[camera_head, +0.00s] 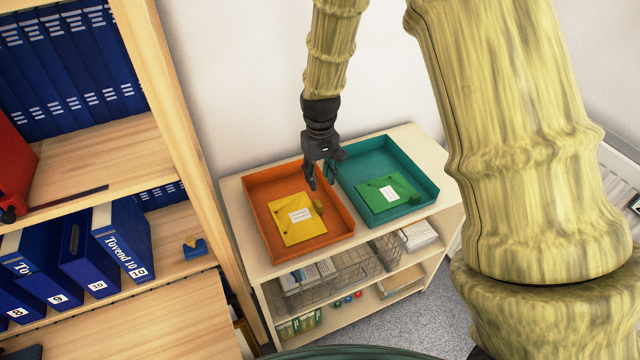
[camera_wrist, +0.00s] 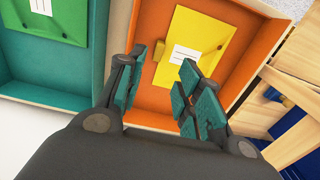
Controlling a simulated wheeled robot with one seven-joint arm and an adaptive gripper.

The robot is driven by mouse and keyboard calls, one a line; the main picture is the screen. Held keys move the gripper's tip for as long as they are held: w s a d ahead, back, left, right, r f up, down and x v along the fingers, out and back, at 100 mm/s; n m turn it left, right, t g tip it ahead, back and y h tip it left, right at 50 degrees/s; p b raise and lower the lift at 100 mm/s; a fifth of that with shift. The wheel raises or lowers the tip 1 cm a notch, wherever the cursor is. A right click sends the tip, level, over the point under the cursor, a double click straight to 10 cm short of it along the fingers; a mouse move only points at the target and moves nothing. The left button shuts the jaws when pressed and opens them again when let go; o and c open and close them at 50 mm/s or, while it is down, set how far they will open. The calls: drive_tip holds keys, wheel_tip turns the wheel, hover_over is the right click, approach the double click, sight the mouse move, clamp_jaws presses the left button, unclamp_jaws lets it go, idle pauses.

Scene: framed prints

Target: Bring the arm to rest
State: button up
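My gripper (camera_head: 321,180) hangs at the end of my arm, above the inner edges of two trays on a low shelf unit. In the wrist view my gripper (camera_wrist: 160,98) has its fingers apart, with nothing between them. The orange tray (camera_head: 262,190) holds a yellow folder (camera_head: 292,229) with a white label. The green tray (camera_head: 412,160) to its right holds a green folder (camera_head: 378,203) with a white label. The wrist view also shows the orange tray (camera_wrist: 255,50), the yellow folder (camera_wrist: 205,35) and part of the green tray (camera_wrist: 50,75).
A wooden bookcase (camera_head: 165,80) with blue binders (camera_head: 125,240) stands close on the left. A blue tape dispenser (camera_head: 194,248) sits on its shelf. The low shelf unit (camera_head: 240,225) holds wire baskets below. A white wall is behind the trays.

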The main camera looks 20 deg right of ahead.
drive_tip(key=shift+r, duration=0.35)
idle(0.3)
drive_tip(key=s+a+f, duration=0.1)
drive_tip(key=s+f, duration=1.3)
drive_tip(key=s, duration=0.4)
drive_tip(key=s+a+f, duration=0.1)
drive_tip(key=s+f, duration=1.3)
drive_tip(key=s, duration=0.4)
drive_tip(key=shift+a+m, duration=0.3)
drive_tip(key=shift+a, duration=0.05)
drive_tip(key=shift+w, duration=0.1)
